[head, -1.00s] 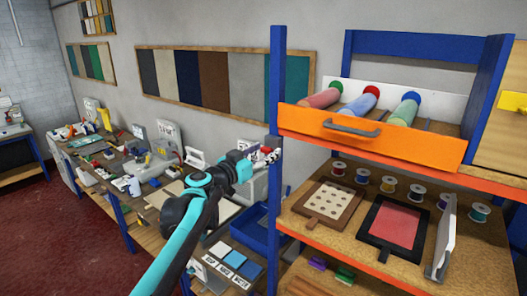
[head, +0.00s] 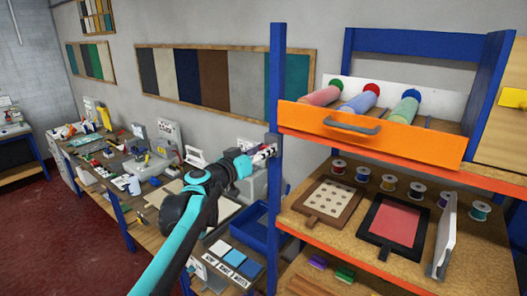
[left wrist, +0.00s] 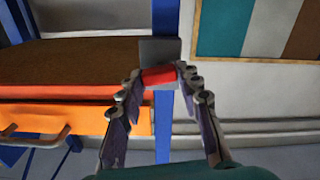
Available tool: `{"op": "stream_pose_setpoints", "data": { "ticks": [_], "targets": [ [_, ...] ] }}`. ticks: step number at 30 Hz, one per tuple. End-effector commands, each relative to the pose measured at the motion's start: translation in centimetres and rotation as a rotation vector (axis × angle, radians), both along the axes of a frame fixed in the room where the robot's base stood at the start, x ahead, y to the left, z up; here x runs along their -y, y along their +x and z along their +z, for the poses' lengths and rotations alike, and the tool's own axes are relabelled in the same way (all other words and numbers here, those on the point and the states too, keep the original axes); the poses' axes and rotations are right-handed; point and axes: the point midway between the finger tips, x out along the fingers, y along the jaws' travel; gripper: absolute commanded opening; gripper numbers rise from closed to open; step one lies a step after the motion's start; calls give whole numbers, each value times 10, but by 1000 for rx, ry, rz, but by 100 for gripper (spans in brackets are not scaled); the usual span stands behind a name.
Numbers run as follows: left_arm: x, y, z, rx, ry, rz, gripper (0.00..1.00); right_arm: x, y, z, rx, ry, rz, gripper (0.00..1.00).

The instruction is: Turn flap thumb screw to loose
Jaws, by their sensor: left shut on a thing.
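A small red piece (left wrist: 158,78), apparently the flap thumb screw, sits in front of a grey block (left wrist: 160,50) on the blue upright post. My left gripper (left wrist: 159,71) has its two fingertips on either side of the red piece and is shut on it. In the head view, my left gripper (head: 265,153) reaches the blue post at the left end of the shelf rack, and its fingers mostly hide the screw. The grey block (head: 272,141) shows just above the fingertips. The screw's turn angle cannot be read. My right gripper is not in view.
An orange-fronted drawer (head: 372,136) with a grey handle and colored rolls is right of the post. Below it, a shelf holds spools and two framed panels (head: 333,203). A blue tray (head: 250,228) and workbench lie under my left arm.

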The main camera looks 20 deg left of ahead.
Motion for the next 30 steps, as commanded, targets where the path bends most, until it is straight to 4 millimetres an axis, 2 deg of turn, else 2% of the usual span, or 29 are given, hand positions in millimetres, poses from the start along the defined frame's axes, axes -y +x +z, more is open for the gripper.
{"op": "stream_pose_setpoints", "data": {
  "ticks": [30],
  "targets": [
    [-4, 1, -2, -327, -906, 2, 5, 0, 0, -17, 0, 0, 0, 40]
  ]
}}
